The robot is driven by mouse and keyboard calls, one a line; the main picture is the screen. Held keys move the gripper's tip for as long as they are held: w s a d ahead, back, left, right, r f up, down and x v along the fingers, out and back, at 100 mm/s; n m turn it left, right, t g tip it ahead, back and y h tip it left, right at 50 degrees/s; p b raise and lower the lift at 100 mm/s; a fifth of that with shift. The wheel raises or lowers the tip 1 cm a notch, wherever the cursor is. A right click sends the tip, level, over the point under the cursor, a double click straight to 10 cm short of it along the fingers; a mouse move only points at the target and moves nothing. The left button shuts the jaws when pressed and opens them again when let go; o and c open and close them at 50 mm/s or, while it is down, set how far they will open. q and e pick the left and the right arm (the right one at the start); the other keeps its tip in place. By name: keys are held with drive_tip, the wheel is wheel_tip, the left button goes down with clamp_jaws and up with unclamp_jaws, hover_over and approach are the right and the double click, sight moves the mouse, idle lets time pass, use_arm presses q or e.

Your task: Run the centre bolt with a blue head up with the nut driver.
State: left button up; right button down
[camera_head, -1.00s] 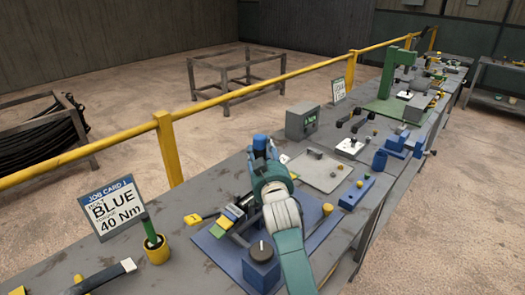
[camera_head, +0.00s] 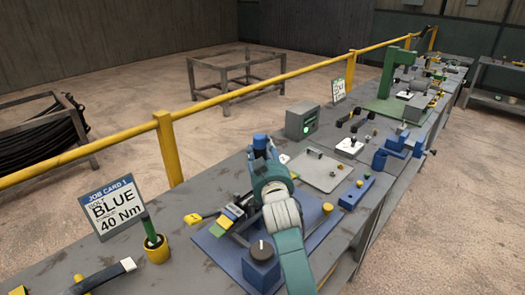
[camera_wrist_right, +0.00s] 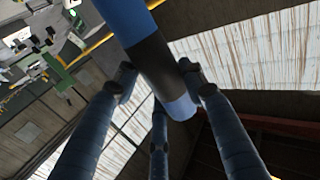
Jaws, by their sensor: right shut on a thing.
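My right gripper (camera_head: 264,168) is over the blue mat (camera_head: 222,252) on the bench, with my arm hiding much of the area below it. It is shut on a blue and black cylindrical tool, which looks like the nut driver (camera_head: 260,143). In the right wrist view my fingers (camera_wrist_right: 160,82) close around the nut driver's dark section (camera_wrist_right: 152,58). A stack of dark, grey and yellow leaves (camera_head: 232,212) lies on the mat beside my arm. I cannot make out the blue-headed centre bolt. My left gripper is not in view.
A blue block with a dark knob (camera_head: 261,264) stands close beside my forearm. A job card reading BLUE 40 Nm (camera_head: 112,208) and a yellow cup with a green handle (camera_head: 156,250) stand left. A grey box (camera_head: 301,121) and grey plate (camera_head: 322,172) lie beyond.

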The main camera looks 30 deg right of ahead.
sight(262, 135)
drive_tip(key=shift+w+r+p, duration=0.1)
drive_tip(key=shift+r+p, duration=0.75)
drive_tip(key=shift+p, duration=0.1)
drive_tip(key=shift+r+p, duration=2.3)
drive_tip(key=shift+r, duration=0.5)
drive_tip(key=shift+f, duration=0.15)
